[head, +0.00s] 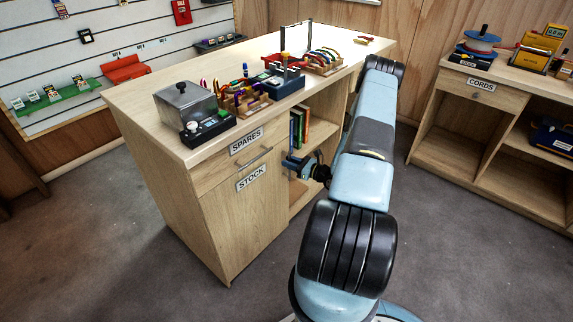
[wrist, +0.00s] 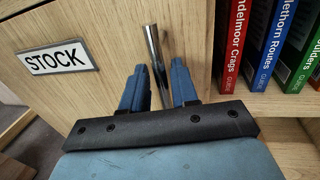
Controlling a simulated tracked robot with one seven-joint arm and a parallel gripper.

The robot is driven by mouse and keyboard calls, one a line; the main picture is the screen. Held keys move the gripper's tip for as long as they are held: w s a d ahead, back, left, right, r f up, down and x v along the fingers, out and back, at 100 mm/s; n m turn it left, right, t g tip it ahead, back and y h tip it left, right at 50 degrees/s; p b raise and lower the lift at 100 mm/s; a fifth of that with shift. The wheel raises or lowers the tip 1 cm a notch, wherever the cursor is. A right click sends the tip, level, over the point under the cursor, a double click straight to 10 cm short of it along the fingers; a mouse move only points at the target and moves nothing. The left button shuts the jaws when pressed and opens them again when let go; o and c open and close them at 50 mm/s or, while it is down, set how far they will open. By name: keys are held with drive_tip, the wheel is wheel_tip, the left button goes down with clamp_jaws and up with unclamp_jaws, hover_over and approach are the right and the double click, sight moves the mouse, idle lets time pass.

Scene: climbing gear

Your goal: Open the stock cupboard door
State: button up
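The stock cupboard door (head: 243,222) is the shut pale wood door under the drawer marked SPARES. Its STOCK label (wrist: 56,59) shows at left in the wrist view. The door's handle, an upright shiny metal bar (wrist: 153,46), is near its right edge. My gripper (wrist: 158,82) is at the door front, with one blue finger on each side of the bar. A gap shows between the fingers and the bar, so it is open. The bar's lower part is partly hidden behind my gripper. In the head view, my gripper (head: 293,164) is beside the door's right edge.
Right of the door is an open shelf with upright guide books (wrist: 234,45), close to my gripper. The counter (head: 150,108) above carries a metal box and climbing gear. A second wooden unit (head: 440,142) marked CORDS stands at right. Grey floor is clear before the door.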

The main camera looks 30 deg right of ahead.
clamp_jaws()
drive_tip(key=shift+a, duration=0.1)
idle(0.4)
